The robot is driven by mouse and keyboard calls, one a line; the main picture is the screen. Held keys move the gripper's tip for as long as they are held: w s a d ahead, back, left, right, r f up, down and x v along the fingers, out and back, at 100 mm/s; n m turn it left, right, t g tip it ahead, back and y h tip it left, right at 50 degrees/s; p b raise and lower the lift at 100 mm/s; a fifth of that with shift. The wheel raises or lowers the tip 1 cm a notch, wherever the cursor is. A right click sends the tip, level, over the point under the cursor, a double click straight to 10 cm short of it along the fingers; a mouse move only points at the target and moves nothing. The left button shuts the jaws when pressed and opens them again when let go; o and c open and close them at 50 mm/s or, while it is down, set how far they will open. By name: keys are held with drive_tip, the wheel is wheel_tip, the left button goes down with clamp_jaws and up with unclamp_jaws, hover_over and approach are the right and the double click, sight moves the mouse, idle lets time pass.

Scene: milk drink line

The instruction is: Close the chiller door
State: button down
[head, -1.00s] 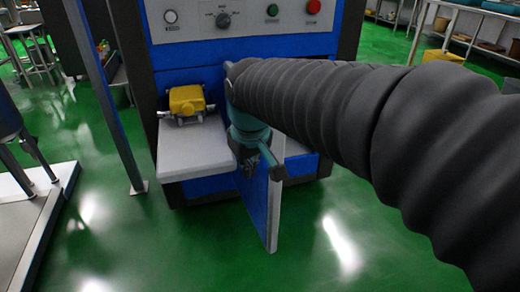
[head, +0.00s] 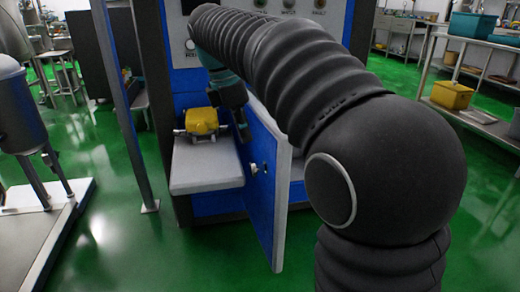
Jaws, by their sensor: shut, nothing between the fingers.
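The chiller door (head: 264,205) is a blue panel with a pale edge. It stands open, jutting out from the front of the blue cabinet towards me. A small round knob or latch (head: 256,169) shows on its left face. My gripper (head: 242,136) points down on the left side of the door, near its upper part and close to the cabinet front. Its dark fingers are shut and empty. I cannot tell whether they touch the door. My black ribbed arm hides the cabinet front to the right of the door and part of the control panel.
A grey shelf (head: 205,168) with a yellow device (head: 202,122) on it juts out left of the door. A metal post (head: 135,155) stands further left, beside a steel vessel on a platform (head: 35,235). The green floor in front is clear. A steel table (head: 480,110) stands at right.

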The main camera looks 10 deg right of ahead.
sight(270, 161)
drive_tip(key=shift+w+d+f+b, duration=0.1)
drive_tip(key=shift+d+f+b, duration=0.4)
drive_tip(key=shift+d+f, duration=0.8)
drive_tip(key=shift+w+d+f+b, duration=0.15)
drive_tip(key=shift+d+f+b, duration=0.5)
drive_tip(key=shift+f, duration=1.1)
drive_tip(key=shift+w+d+f+b, duration=0.1)
drive_tip(key=shift+d+f+b, duration=0.3)
drive_tip(key=shift+d+f, duration=0.95)
drive_tip(key=shift+a+f, duration=0.2)
